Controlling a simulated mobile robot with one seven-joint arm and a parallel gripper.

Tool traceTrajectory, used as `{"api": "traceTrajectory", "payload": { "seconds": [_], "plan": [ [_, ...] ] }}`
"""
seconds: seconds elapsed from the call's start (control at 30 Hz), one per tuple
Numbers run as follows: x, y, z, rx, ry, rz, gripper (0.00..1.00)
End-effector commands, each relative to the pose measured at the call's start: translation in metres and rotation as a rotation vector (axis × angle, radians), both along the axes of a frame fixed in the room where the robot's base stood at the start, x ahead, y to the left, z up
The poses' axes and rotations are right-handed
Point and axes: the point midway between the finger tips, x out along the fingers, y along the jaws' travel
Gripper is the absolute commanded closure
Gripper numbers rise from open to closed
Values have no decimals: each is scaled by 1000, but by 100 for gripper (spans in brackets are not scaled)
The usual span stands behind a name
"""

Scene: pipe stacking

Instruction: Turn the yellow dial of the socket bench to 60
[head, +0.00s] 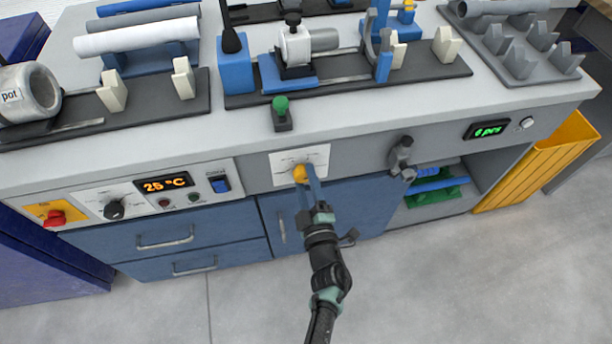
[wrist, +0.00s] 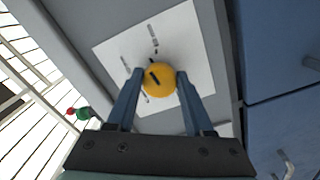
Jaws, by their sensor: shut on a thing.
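The yellow dial (head: 299,174) sits on a white scale plate (head: 318,155) on the front panel of the grey bench. In the wrist view the dial (wrist: 159,79) is round with a dark pointer mark on its face. My gripper (head: 306,178) reaches it from the front, and its two blue fingers are shut on the dial, one on each side. The plate (wrist: 112,47) carries several printed marks around the dial. The numbers are too small or blurred to read, so I cannot tell which value the pointer shows.
Left on the panel are a red knob on a yellow plate (head: 54,217), a black knob (head: 114,210), a 25 °C display (head: 166,185) and a blue switch (head: 220,184). A grey clamp (head: 401,154) sticks out to the right. Blue drawers (head: 165,236) lie below; the floor in front is clear.

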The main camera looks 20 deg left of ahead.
Motion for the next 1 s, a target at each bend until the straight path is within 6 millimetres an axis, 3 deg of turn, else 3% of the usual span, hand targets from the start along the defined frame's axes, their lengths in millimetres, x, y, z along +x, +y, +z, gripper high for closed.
{"api": "traceTrajectory", "payload": {
  "seconds": [0.5,1.0],
  "plan": [
    [-1,1,-1,273,185,0,100],
    [-1,1,-2,322,217,0,100]
  ]
}}
